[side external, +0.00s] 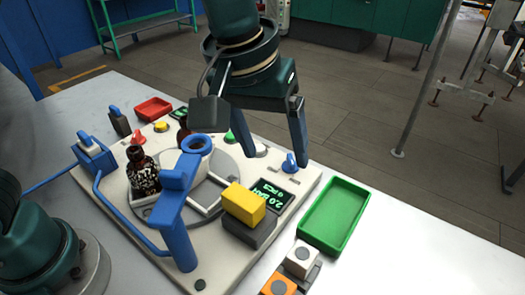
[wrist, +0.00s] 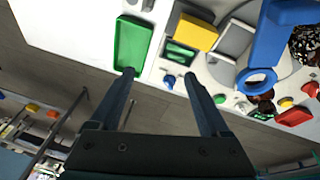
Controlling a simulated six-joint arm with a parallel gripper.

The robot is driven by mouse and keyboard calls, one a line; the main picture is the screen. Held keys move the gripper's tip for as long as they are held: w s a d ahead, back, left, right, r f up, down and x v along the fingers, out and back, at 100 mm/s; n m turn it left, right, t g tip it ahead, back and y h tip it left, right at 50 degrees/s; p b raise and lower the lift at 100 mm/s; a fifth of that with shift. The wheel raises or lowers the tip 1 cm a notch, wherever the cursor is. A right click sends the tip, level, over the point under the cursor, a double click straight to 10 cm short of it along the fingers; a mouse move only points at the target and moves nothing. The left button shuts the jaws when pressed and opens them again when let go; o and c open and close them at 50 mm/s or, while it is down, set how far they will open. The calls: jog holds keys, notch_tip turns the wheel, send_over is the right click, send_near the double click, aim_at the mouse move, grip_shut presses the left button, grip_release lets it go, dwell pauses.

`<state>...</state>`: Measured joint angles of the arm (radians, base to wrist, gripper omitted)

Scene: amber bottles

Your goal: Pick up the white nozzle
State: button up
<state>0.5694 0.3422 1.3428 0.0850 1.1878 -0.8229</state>
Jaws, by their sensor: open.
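A white block with a round grey top (side external: 302,260) sits at the front right of the table, beside an orange one (side external: 278,286). It looks like the white nozzle, but I cannot be sure. In the wrist view a small pale part (wrist: 138,5) shows at the top edge, mostly cut off. My gripper (side external: 277,160) is open and empty, above the far right edge of the station, well apart from the white block.
A green tray (side external: 335,214) lies right of the station board (side external: 310,184). A yellow block (side external: 243,204) sits beside a display (side external: 270,193). A tall blue fixture with a ring (side external: 178,215) rises by the amber bottle (side external: 143,174). A red tray (side external: 153,109) is at the back.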

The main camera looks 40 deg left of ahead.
jog(key=m, duration=0.1)
send_over(302, 254)
jog(key=w+a, duration=0.3)
notch_tip(302, 254, down, 5)
jog(key=shift+m+g+y, duration=0.4)
jog(key=shift+m+g, duration=0.4)
jog(key=s+d+f, duration=0.2)
jog(key=f, duration=0.1)
jog(key=s+d+f, duration=0.1)
jog(key=shift+s+f, duration=0.25)
jog(key=shift+f, duration=0.1)
jog(key=shift+w+f, duration=0.15)
jog(key=shift+f, duration=0.95)
jog(key=shift+w+f, duration=0.15)
jog(key=shift+f, duration=0.95)
grip_shut()
